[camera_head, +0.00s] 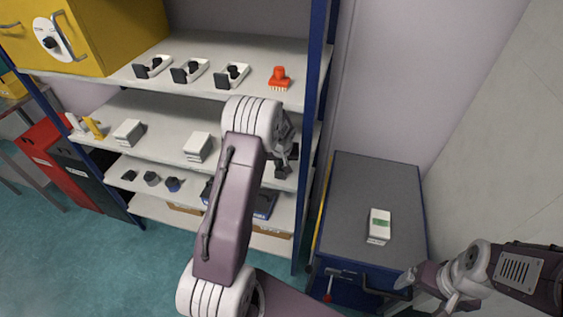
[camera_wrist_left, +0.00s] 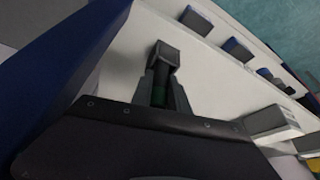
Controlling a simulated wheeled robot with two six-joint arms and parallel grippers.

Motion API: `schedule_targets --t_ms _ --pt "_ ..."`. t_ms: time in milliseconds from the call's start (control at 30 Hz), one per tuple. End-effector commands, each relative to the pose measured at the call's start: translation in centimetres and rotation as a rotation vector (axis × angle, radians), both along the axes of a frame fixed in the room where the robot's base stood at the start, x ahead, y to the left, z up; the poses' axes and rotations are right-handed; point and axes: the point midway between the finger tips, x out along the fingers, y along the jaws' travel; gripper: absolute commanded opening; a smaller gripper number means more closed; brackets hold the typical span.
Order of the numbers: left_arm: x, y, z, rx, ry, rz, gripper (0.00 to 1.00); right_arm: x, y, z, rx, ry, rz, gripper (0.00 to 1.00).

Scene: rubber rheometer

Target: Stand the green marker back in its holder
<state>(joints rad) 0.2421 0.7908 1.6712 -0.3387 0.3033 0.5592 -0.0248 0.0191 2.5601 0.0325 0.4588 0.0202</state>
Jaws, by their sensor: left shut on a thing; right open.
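My left gripper (camera_head: 287,158) reaches in over the right end of the second shelf. In the left wrist view the left gripper (camera_wrist_left: 165,90) is shut on a dark green marker (camera_wrist_left: 159,95), seen as a narrow strip between the fingers. A small dark grey block (camera_wrist_left: 163,56), apparently the holder, stands just beyond the fingertips. Whether the marker touches or enters it, I cannot tell. In the head view a dark grey shape (camera_head: 283,171) shows at the fingertips. My right gripper (camera_head: 440,284) is open and empty at the lower right, near the blue cabinet.
The shelf unit's blue post (camera_head: 312,120) stands close right of the left gripper. White boxes (camera_head: 197,147) lie left of it on the same shelf, and an orange brush (camera_head: 279,78) is above. A grey-topped cabinet (camera_head: 365,190) carries a white-and-green box (camera_head: 380,222).

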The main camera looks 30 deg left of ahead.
Motion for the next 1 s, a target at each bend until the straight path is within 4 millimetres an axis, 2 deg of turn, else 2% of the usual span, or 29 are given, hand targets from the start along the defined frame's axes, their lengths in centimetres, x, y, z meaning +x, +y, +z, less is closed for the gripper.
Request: schedule_targets --t_ms 67,100,167,433,567,600,1000 --pt "0.0 0.0 -0.4 0.0 0.0 0.0 0.0 0.0 0.0 -0.5 0.0 0.0 0.0 0.88" --pt "0.0 0.0 -0.3 0.0 0.0 0.0 0.29 0.0 0.0 -0.3 0.0 0.0 0.0 0.88" --pt "0.0 0.0 -0.2 0.0 0.0 0.0 0.42 0.0 0.0 -0.3 0.0 0.0 0.0 0.88" --pt "0.0 0.0 -0.2 0.0 0.0 0.0 0.42 0.0 0.0 -0.2 0.0 0.0 0.0 0.88" --pt "0.0 0.0 0.5 0.0 -0.001 0.0 0.42 0.0 0.0 0.4 0.0 0.0 0.0 0.88" --pt "-0.1 -0.1 0.7 0.0 -0.003 0.001 0.42 0.0 0.0 -0.1 0.0 -0.001 0.0 0.88" --pt "-2.8 -1.6 7.7 0.0 -0.005 0.0 0.42 0.0 0.0 -1.8 0.0 0.0 0.0 0.88"
